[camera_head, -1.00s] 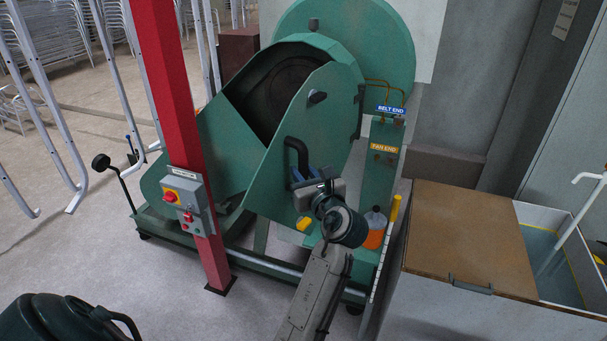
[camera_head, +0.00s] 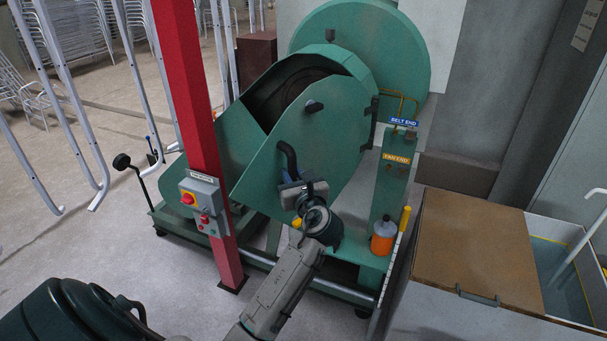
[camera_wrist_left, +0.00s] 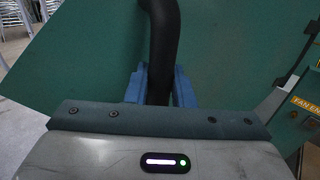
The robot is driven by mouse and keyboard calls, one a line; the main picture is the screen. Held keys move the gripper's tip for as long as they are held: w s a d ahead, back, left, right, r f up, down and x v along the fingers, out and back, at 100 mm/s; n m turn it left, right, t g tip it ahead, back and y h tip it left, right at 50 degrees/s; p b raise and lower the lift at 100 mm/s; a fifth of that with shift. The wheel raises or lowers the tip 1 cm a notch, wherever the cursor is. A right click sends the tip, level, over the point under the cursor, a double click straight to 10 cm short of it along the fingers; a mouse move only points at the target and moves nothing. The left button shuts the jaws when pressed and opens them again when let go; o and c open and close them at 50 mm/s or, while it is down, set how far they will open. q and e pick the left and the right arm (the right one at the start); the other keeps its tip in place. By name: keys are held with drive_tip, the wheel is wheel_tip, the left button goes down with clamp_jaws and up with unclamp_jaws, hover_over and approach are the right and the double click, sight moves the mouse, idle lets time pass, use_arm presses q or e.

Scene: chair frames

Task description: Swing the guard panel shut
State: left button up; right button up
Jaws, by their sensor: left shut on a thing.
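The green guard panel (camera_head: 305,135) stands on the front of the green machine, with dark hinges (camera_head: 370,120) along its right edge. A gap into the dark drum opening (camera_head: 285,85) shows behind its upper left edge. A black bent handle (camera_head: 287,153) sticks out of the panel; it also shows in the left wrist view (camera_wrist_left: 163,40). My left gripper (camera_head: 291,179) is shut on this handle, with its blue fingers on either side of it in the left wrist view (camera_wrist_left: 160,88). My right gripper is not in view.
A red post (camera_head: 190,130) with a switch box (camera_head: 203,204) stands left of the panel. An orange bottle (camera_head: 383,236) stands on the machine's base at right. A brown-topped bin (camera_head: 470,245) is further right. A dark rounded object (camera_head: 75,315) is at lower left.

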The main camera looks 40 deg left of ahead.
use_arm(q)
drive_tip(key=shift+a+r+p, duration=0.1)
drive_tip(key=shift+a+p, duration=0.25)
drive_tip(key=shift+a, duration=0.8)
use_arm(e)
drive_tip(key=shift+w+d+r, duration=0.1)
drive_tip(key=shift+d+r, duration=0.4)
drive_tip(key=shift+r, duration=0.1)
use_arm(q)
drive_tip(key=o, duration=1)
drive_tip(key=shift+s+r, duration=0.1)
drive_tip(key=shift+s, duration=0.3)
drive_tip(key=b+v, duration=0.4)
drive_tip(key=v, duration=0.6)
drive_tip(key=shift+s+d, duration=0.2)
drive_tip(key=shift+d, duration=0.15)
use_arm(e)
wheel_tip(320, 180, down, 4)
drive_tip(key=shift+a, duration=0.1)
